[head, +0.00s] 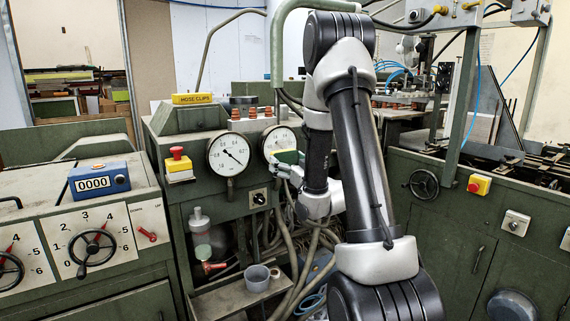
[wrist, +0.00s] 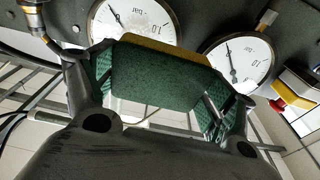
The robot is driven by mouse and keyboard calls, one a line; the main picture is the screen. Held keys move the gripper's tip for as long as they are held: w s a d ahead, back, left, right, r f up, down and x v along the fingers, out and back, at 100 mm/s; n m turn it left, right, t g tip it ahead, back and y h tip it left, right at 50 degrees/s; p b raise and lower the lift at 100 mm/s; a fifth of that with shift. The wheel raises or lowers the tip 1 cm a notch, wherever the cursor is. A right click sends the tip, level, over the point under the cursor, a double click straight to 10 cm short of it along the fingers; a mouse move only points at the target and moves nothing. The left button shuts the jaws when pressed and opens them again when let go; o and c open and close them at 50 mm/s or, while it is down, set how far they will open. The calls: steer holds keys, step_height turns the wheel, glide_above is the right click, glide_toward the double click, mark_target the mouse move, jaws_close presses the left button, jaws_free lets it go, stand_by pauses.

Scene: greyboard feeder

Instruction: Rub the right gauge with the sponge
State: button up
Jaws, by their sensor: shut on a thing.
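The right gauge (head: 274,139) is a round white dial on the green cabinet; the sponge (head: 287,156) covers its lower right part in the head view. In the wrist view this gauge (wrist: 147,18) is at upper left, its edge partly behind the sponge. The sponge has a dark green face and a yellow layer (wrist: 165,88). My gripper (head: 283,170) is shut on the sponge, one finger at each end in the wrist view (wrist: 160,92). I cannot tell whether the sponge touches the dial. The left gauge (head: 229,153) stands clear beside it.
A red button on a yellow box (head: 179,165) is left of the gauges. A black knob (head: 259,198) sits below them. Hoses (head: 301,255) hang under my gripper. A yellow hose-clips box (head: 192,99) is above.

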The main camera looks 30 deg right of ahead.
steer(key=shift+w+a+r, duration=0.15)
steer(key=shift+w+a, duration=0.1)
steer(key=shift+w, duration=2.8)
steer(key=shift+w+a, duration=0.1)
steer(key=shift+w, duration=0.9)
steer(key=d, duration=1)
steer(key=shift+w+d, duration=0.2)
steer(key=shift+w, duration=0.05)
steer(key=shift+a, duration=0.1)
